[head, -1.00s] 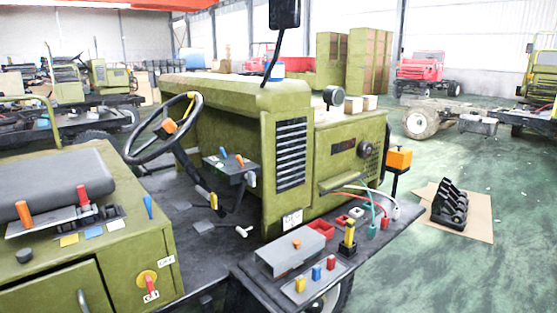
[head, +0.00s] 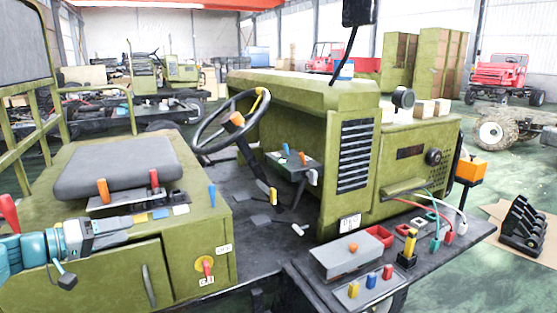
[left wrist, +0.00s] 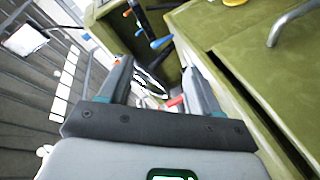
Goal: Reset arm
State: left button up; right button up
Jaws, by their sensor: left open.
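My left gripper (head: 132,231) comes in from the left edge of the head view, in front of the green seat box (head: 115,265) of the vehicle. It points right, near the box's top front edge. In the left wrist view my left gripper (left wrist: 155,80) shows its two fingers spread apart, with nothing between them. The green box side (left wrist: 240,60) lies right of the fingers there. I cannot tell whether the gripper touches the box. My right gripper is not in view.
A lever panel (head: 135,197) with orange and red levers sits on the box beside the grey seat (head: 115,167). A steering wheel (head: 230,120) stands behind. A dark side platform (head: 440,240) carries a grey box, switches and cables.

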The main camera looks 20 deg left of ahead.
pick_arm(q)
jog(key=w+d+f+n+g, duration=0.1)
jog(key=d+f+g, duration=0.2)
jog(key=d+f, duration=0.55)
jog(key=w+d+f+n+g, duration=0.1)
jog(key=d+f+g, duration=0.2)
jog(key=f, duration=1)
jog(key=w+d+f+n+g, duration=0.1)
jog(key=d+f+g, duration=0.2)
jog(key=d+f, duration=0.5)
jog(key=s+d+f+m+g+b, duration=0.1)
jog(key=s+d+f+m, duration=0.3)
jog(key=s+d+f, duration=0.5)
jog(key=s+d+f+m+g+y+b, duration=0.1)
jog(key=s+d+f+m+g, duration=0.2)
jog(key=s+d+f, duration=0.6)
jog(key=d+f+g, duration=0.1)
jog(key=d, duration=0.6)
jog(key=shift+s+m, duration=0.25)
jog(key=shift+m, duration=0.15)
jog(key=shift+a, duration=0.1)
